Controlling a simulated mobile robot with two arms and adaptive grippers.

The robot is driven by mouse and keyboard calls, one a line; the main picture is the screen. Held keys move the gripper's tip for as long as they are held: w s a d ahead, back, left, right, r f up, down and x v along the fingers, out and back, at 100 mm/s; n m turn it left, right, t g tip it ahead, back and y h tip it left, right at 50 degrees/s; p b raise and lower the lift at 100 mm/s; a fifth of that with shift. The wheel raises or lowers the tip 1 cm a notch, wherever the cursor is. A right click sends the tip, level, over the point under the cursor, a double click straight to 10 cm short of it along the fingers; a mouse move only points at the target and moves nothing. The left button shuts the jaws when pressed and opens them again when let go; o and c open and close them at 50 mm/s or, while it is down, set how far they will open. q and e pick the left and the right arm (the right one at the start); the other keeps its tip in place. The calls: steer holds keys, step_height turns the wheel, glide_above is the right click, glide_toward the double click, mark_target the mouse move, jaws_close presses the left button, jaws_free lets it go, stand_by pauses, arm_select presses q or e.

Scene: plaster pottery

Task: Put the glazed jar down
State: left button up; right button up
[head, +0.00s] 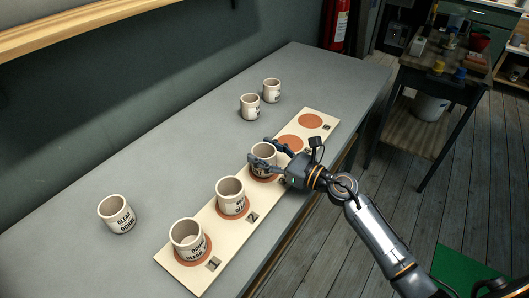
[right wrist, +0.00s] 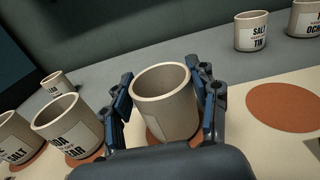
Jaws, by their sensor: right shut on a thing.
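My right gripper (head: 270,151) is shut on a pale jar (head: 263,152) at the third terracotta disc (head: 265,178) of the cream board (head: 267,197). In the right wrist view, the fingers clasp the jar (right wrist: 166,112) on both sides, and it is upright with its open mouth up. An edge of the disc shows below it; I cannot tell whether its base touches the disc. Its label is mostly hidden. My left gripper is not in view.
Two similar jars stand on nearer discs, one (head: 230,194) beside the held jar and one (head: 187,238) at the front. Two farther discs (head: 290,143) are bare. Loose jars stand on the grey table, one (head: 116,214) at left and two (head: 250,107) at the back.

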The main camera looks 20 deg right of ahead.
steer(key=shift+f, duration=0.2)
steer(key=o, duration=1.3)
steer(key=shift+c, duration=0.2)
steer(key=shift+r, duration=0.25)
steer(key=b+v, duration=0.1)
steer(key=v, duration=0.4)
steer(key=b+v, duration=0.1)
steer(key=v, duration=0.4)
steer(key=shift+s+d+f+b, duration=0.2)
steer(key=shift+s+d+b, duration=0.1)
steer(key=shift+b, duration=0.1)
steer(key=shift+s+d+r, duration=0.15)
steer(key=shift+s+d, duration=0.2)
steer(key=shift+s, duration=0.15)
